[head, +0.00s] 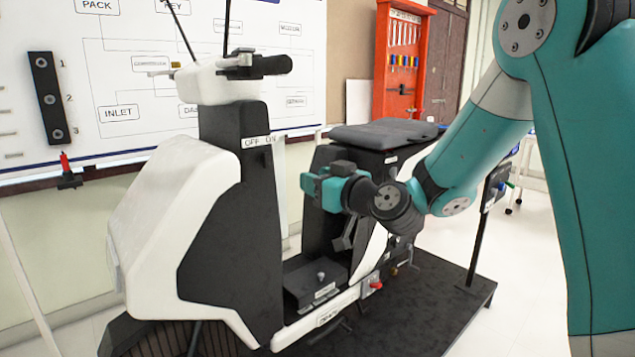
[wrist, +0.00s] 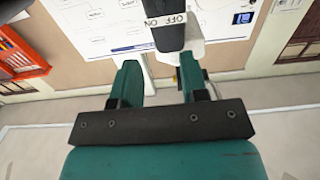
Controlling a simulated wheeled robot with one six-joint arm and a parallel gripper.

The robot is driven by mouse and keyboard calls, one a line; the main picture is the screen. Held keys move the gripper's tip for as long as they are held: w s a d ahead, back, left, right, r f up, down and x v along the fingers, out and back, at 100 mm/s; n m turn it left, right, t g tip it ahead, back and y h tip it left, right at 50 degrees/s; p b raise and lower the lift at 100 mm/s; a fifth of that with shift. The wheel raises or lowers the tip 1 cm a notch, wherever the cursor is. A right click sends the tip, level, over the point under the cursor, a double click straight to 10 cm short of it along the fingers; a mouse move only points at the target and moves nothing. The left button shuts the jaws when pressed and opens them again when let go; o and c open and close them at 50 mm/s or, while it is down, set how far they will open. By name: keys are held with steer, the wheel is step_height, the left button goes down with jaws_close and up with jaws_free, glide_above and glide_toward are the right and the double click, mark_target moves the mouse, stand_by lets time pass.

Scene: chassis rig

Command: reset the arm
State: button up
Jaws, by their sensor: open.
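My teal arm comes in from the right in the head view. My gripper (head: 319,187) hangs in front of the scooter's seat and above its footboard, with its fingers toward the steering column. In the wrist view, the two teal fingers of my gripper (wrist: 159,80) stand apart with nothing held between them. The white and black scooter (head: 172,225) stands upright on a dark platform (head: 430,320). Its black column (wrist: 170,34) with an OFF/ON label shows upside down beyond the fingers in the wrist view.
A black box (head: 318,280) with a knob sits on the footboard below my gripper. The dark seat (head: 385,134) is behind it. A whiteboard diagram (head: 130,60) and an orange tool cabinet (head: 402,60) stand at the back.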

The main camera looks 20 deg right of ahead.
steer(key=s+a+f+n+g+y, duration=0.25)
steer(key=s+a+g, duration=0.55)
steer(key=s+a, duration=0.4)
steer(key=s+d+f+n+g+h, duration=0.1)
steer(key=s+f+g+h, duration=0.25)
steer(key=s+g, duration=1.05)
steer(key=s+d+r+t+p, duration=0.1)
steer(key=s+r+t+p, duration=0.3)
steer(key=r+p, duration=0.9)
steer(key=shift+s+t, duration=0.4)
steer(key=shift+s, duration=0.85)
